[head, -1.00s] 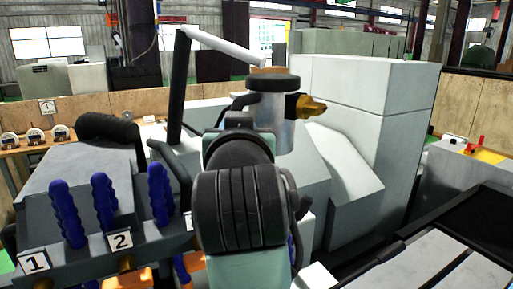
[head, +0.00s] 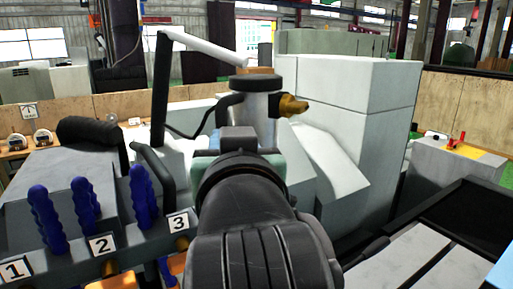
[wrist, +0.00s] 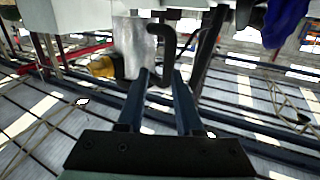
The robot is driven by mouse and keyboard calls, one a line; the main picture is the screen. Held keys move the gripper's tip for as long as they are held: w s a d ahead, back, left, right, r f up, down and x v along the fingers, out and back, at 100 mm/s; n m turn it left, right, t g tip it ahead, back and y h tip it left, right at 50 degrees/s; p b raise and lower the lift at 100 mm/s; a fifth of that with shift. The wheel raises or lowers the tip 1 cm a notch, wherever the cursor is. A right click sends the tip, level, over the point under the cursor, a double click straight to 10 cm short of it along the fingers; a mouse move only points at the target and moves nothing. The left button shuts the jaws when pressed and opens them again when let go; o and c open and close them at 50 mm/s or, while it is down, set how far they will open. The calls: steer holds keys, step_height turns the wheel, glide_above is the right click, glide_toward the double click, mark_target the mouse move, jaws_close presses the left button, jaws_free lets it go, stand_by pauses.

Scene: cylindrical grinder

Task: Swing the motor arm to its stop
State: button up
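A silver upright cylinder (head: 256,104) with a black cap and a brass-coloured nose on its right, apparently the motor, stands mid-picture in the head view. A black curved handle (head: 208,117) is on its left. The wrist view also shows the cylinder (wrist: 134,45) and the hooked handle (wrist: 166,42). My gripper (wrist: 161,75) is open, its two dark fingers pointing at the handle, whose end shows between the fingertips. I cannot tell whether they touch. My own arm hides the gripper and the cylinder's lower part in the head view. The motor's pivot and stop cannot be made out.
Blue levers (head: 47,220) with numbered labels stand at the left. A big pale machine housing (head: 365,100) blocks the right. A black-edged bed (head: 440,232) lies front right.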

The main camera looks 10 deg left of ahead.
steer(key=shift+d+v, duration=0.2)
steer(key=shift+v, duration=0.7)
steer(key=shift+d+v, duration=0.2)
steer(key=shift+v, duration=0.75)
steer(key=shift+w+f+p, duration=0.1)
steer(key=shift+w+p, duration=0.05)
steer(key=shift+p, duration=0.15)
